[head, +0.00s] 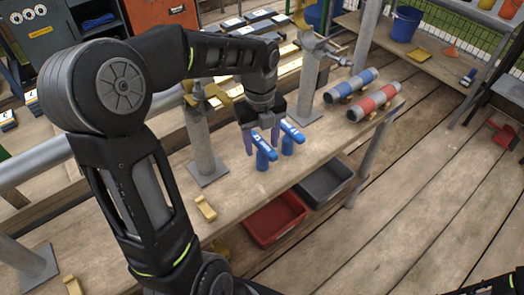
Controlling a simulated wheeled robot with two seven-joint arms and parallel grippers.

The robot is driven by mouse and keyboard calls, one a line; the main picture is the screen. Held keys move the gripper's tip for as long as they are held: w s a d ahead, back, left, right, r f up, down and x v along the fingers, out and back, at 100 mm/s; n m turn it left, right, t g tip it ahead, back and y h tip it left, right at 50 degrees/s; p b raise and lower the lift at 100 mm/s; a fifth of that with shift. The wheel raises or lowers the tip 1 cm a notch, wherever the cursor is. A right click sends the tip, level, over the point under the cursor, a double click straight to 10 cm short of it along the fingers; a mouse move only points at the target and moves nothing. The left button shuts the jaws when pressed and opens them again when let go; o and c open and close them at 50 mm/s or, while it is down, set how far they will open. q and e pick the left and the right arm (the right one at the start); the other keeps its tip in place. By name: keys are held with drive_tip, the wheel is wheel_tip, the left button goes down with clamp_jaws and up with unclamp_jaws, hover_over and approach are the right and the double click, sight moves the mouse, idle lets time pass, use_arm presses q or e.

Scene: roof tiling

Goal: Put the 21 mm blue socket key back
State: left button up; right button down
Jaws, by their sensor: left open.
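Two blue keys with T-shaped tops stand upright side by side on the wooden bench (330,130). The left blue key (264,148) has white marking on its bar, too small to read surely as 21. The right blue key (292,131) looks alike. My left gripper (262,138) is open, pointing down right at the keys from behind. Its fingers are partly hidden by the bars, and I cannot tell whether they touch a key. My right gripper is not in view.
Grey posts on square plates, one left of the keys (200,145) and one behind (305,90), flank the gripper. Blue (352,85) and red (375,103) rolls lie on the bench at right. Red (275,218) and grey (325,183) bins sit below.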

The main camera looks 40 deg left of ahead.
use_arm(q)
wheel_tip(320, 180, up, 7)
drive_tip(key=shift+a+f, duration=0.1)
drive_tip(key=shift+a, duration=0.05)
idle(0.9)
